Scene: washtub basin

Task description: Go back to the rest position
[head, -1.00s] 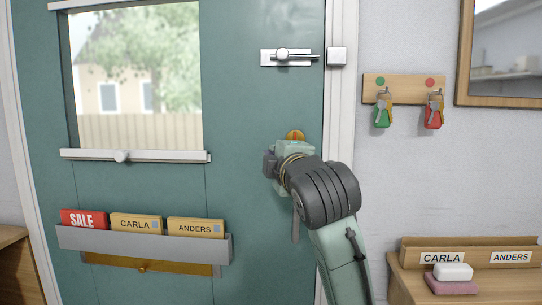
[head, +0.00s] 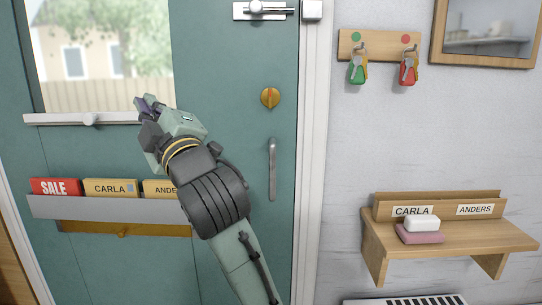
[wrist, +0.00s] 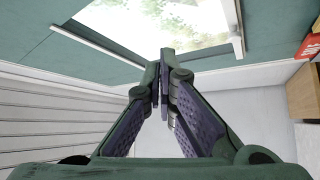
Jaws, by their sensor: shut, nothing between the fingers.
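My gripper (head: 148,104) is up in front of the teal door (head: 225,60), at the lower right corner of its window in the head view. It holds nothing. In the wrist view its two fingers (wrist: 164,85) come together at the tips, with the window behind them. My arm runs from the bottom of the head view up and to the left. It hides part of the door and the right end of the letter rack (head: 110,207).
The door has a brass turn knob (head: 270,97), a grey pull handle (head: 272,168) and a slide bolt (head: 262,10). Keys with green (head: 357,72) and red (head: 408,70) tags hang on the right wall. Below, a wooden shelf (head: 490,238) bears white soap (head: 422,222) on a pink block.

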